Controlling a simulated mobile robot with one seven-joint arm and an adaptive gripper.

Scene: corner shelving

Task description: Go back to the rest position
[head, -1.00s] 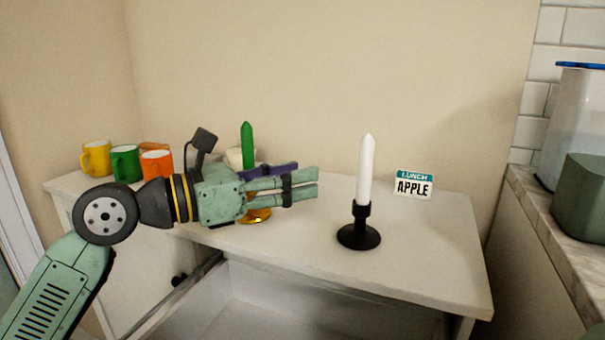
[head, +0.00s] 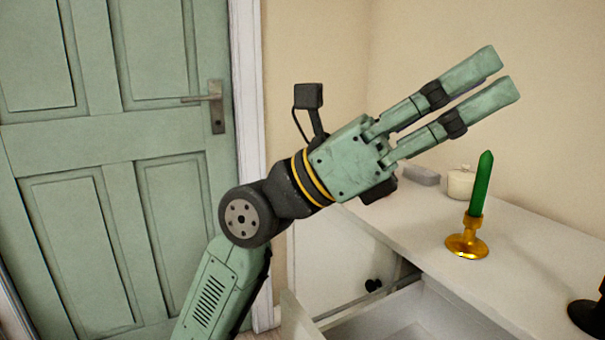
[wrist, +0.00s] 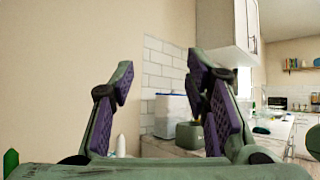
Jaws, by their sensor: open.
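My gripper (head: 495,83) is in the air above the white cabinet top in the head view, tilted up to the right. Its fingers are apart with nothing between them. The wrist view also shows both fingers (wrist: 163,90) spread, with purple pads and no object between them. My arm is bent at the elbow joint in front of the green door.
A green candle in a gold holder (head: 467,243) stands on the cabinet top (head: 535,235), below my gripper. A white pot (head: 460,184) is behind it. A black holder (head: 590,316) is at the right edge. A drawer (head: 415,318) is open. A green door (head: 110,170) is at left.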

